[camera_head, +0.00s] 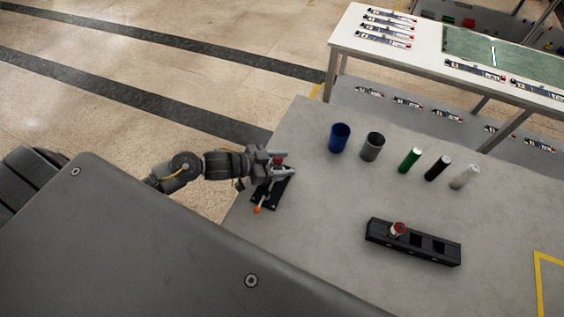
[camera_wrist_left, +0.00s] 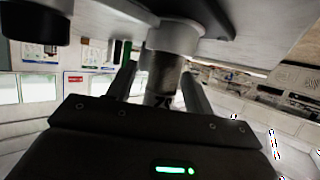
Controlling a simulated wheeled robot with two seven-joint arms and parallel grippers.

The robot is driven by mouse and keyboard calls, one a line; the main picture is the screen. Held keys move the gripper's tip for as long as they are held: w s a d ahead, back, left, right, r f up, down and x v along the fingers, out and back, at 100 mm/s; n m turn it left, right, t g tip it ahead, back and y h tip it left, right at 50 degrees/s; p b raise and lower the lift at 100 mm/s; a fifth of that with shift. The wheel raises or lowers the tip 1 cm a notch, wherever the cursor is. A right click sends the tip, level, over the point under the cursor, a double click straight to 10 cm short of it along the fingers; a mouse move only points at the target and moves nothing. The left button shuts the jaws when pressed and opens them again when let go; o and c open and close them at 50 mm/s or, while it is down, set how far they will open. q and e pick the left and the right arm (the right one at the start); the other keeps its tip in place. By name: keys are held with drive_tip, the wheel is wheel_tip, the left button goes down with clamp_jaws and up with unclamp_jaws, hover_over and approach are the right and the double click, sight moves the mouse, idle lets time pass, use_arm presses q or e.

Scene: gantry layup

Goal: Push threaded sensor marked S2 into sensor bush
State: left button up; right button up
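My left gripper (camera_head: 281,163) is at the black clamp fixture (camera_head: 262,198) on the left part of the table. Its two fingers stand apart, with a small red-topped part (camera_head: 278,160) between them. In the left wrist view a dark cylindrical sensor (camera_wrist_left: 162,78) stands between the fingers (camera_wrist_left: 160,88), below a grey ring (camera_wrist_left: 174,36). A light gap shows on its left side; contact on the right is unclear. Its marking is partly hidden and not readable. The ring appears to be the bush, but the seating depth cannot be told. My right gripper is not in view.
An orange-tipped lever (camera_head: 257,210) sticks out from the fixture. A black holder block (camera_head: 430,250) carries another red-topped part (camera_head: 398,229). Blue (camera_head: 339,139) and grey (camera_head: 372,147) cups and green (camera_head: 410,160), black (camera_head: 437,168) and white (camera_head: 464,177) cylinders stand behind. The table's middle is clear.

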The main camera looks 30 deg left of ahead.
use_arm(q)
drive_tip(key=shift+a, duration=0.1)
drive_tip(key=shift+s+a+r, duration=0.1)
drive_tip(key=shift+s+a, duration=0.15)
drive_tip(key=shift+s, duration=0.05)
drive_tip(key=b+v, duration=0.1)
drive_tip(key=v, duration=0.8)
drive_tip(key=shift+b, duration=0.3)
drive_tip(key=shift+s+a+r, duration=0.25)
drive_tip(key=shift+r, duration=0.05)
